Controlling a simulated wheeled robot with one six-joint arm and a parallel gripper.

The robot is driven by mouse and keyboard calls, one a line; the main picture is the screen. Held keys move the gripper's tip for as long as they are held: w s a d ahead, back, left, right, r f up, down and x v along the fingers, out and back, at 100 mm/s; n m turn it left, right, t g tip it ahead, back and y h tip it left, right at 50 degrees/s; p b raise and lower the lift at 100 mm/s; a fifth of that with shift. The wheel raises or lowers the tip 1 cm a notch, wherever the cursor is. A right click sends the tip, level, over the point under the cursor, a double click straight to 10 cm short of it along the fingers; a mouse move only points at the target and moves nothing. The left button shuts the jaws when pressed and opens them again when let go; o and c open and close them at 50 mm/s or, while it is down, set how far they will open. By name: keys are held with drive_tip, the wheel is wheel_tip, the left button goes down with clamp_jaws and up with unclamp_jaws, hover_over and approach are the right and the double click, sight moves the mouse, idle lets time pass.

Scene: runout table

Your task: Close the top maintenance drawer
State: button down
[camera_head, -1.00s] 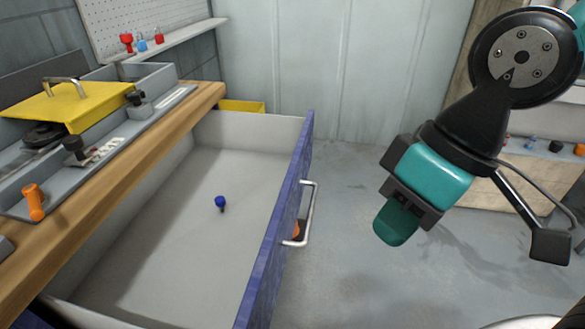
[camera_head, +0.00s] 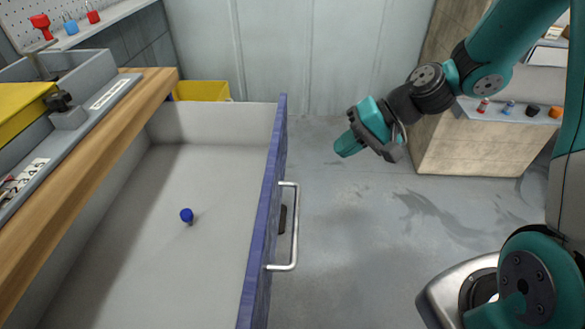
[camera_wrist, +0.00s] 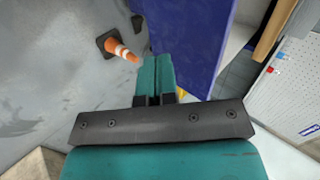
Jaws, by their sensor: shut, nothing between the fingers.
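The top maintenance drawer (camera_head: 165,190) stands pulled out far from under the wooden worktop in the head view. Its blue front (camera_head: 270,215) carries a silver bar handle (camera_head: 294,228) on the outer side. A small blue-topped item (camera_head: 187,216) lies on the drawer floor. My gripper (camera_head: 344,148) is shut and empty, to the right of the drawer front near its far end, apart from it. In the wrist view the shut fingers (camera_wrist: 154,68) point toward the blue front (camera_wrist: 190,40), which fills the upper middle; I cannot tell the gap there.
The wooden worktop (camera_head: 90,150) runs along the left. A yellow bin (camera_head: 202,91) stands behind the drawer. An orange-and-white cone (camera_wrist: 120,47) stands on the floor in the wrist view. A wooden cabinet (camera_head: 470,145) is at the right. Floor between is clear.

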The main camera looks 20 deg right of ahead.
drive_tip(key=d+f, duration=0.1)
drive_tip(key=m, duration=0.1)
approach(281, 175)
drive_tip(key=shift+t, duration=0.3)
drive_tip(key=a+f, duration=0.2)
drive_tip(key=f, duration=0.1)
drive_tip(key=w+a+f+b, duration=0.1)
drive_tip(key=f, duration=0.1)
drive_tip(key=shift+f, duration=0.15)
drive_tip(key=shift+w+a, duration=0.25)
drive_tip(key=shift+a, duration=0.45)
